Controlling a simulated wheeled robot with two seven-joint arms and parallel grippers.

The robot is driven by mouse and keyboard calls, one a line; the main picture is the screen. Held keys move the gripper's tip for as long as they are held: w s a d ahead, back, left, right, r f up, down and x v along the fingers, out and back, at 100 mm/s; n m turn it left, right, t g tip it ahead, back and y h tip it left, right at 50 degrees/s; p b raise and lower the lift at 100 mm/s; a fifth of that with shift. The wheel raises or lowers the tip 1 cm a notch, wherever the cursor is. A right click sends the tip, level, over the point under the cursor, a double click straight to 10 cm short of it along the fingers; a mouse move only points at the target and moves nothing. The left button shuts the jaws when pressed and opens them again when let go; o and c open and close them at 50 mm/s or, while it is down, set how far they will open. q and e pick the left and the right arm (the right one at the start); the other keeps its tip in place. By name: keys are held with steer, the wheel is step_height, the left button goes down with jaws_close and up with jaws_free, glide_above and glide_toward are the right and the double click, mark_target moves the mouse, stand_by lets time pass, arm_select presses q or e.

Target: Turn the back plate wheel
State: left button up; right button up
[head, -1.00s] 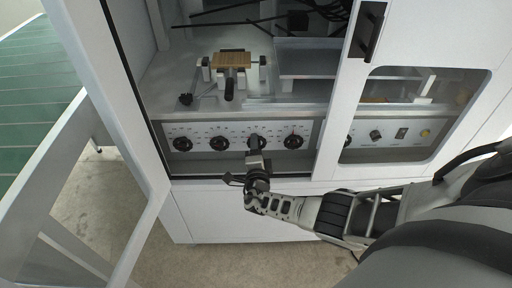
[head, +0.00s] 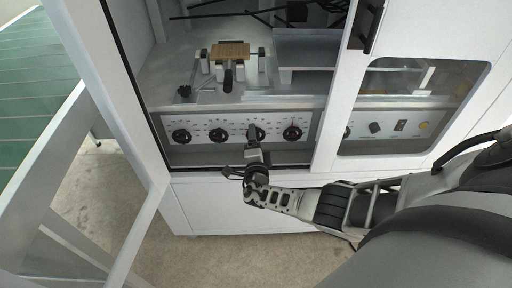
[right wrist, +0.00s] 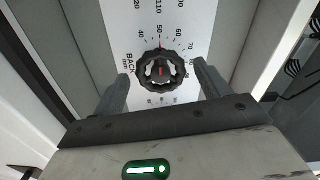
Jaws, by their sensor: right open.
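The back plate wheel (right wrist: 160,70) is a black ribbed knob on a white scale panel, with "BACK" printed to its left. Its red mark points up, near 50 on the scale. In the head view the wheel (head: 262,133) is third from the left in the row, partly hidden by my right gripper (head: 252,136). In the right wrist view my right gripper (right wrist: 162,72) is open, one finger on each side of the wheel, with gaps visible. Contact is not visible. My left gripper is not in view.
Similar black wheels (head: 181,136) (head: 292,133) flank it on the panel. Above is a deck with a wooden block (head: 230,49). An open door (head: 95,190) stands at left, and a windowed cover (head: 415,110) at right.

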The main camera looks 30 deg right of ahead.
steer(key=p+v, duration=0.4)
steer(key=v, duration=1.1)
steer(key=shift+s+a, duration=0.25)
